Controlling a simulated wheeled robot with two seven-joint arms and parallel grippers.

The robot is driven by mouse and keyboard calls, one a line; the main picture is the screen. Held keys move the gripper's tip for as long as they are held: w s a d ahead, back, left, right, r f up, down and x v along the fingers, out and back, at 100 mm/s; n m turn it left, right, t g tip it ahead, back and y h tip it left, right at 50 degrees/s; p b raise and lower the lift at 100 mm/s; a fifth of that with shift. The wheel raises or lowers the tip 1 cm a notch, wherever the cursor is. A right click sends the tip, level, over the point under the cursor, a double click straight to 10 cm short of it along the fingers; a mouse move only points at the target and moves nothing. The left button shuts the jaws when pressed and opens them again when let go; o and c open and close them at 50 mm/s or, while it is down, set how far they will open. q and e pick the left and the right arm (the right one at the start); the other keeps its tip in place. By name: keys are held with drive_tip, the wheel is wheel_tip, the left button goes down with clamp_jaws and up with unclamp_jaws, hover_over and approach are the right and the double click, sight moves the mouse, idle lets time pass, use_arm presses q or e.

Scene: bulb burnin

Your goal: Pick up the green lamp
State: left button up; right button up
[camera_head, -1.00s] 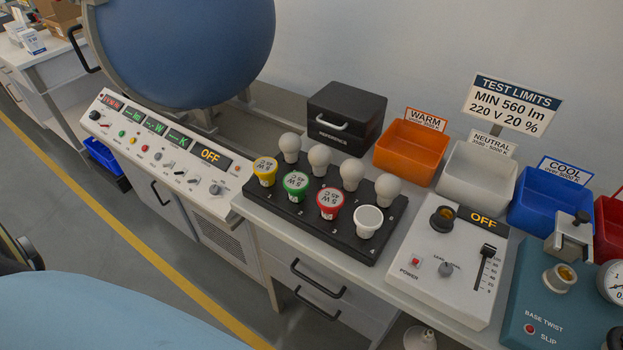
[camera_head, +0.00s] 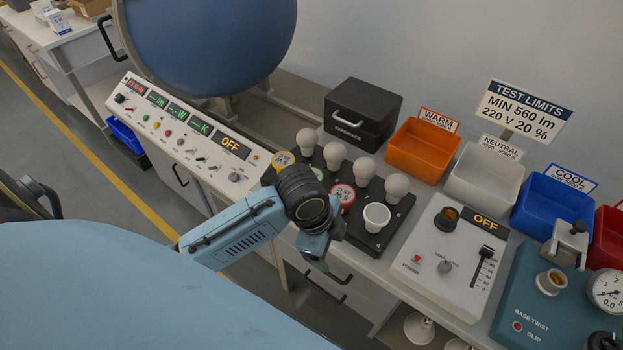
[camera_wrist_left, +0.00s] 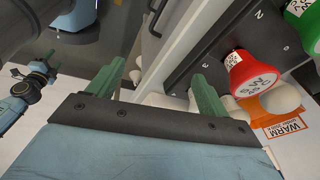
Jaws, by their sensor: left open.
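The green lamp (camera_head: 318,173) stands in the black rack behind my left wrist in the head view, with only a sliver of its green collar showing. In the left wrist view, the green lamp (camera_wrist_left: 304,18) is cut off at the top right corner. My left gripper (camera_head: 318,262) hangs at the front edge of the bench, before the rack. In the wrist view, its green fingers (camera_wrist_left: 155,86) are spread apart with nothing between them. The red lamp (camera_wrist_left: 252,74) is closer to the fingers than the green one.
The rack (camera_head: 396,226) also holds the yellow-collared lamp (camera_head: 284,158) and a white-collared lamp (camera_head: 376,216), with several white bulbs behind. The grey tester (camera_head: 428,262) stands right of the rack. The orange bin (camera_head: 418,160) and black case (camera_head: 362,108) stand behind.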

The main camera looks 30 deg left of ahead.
use_arm(q)
drive_tip(key=w+a+r+m+g+y, duration=0.2)
drive_tip(key=w+a+r+m, duration=1)
drive_tip(key=w+m, duration=0.15)
drive_tip(key=f, duration=0.8)
drive_tip(key=f+b, duration=0.1)
drive_tip(key=f, duration=0.3)
drive_tip(key=shift+s+a+f, duration=0.3)
drive_tip(key=c, duration=1.1)
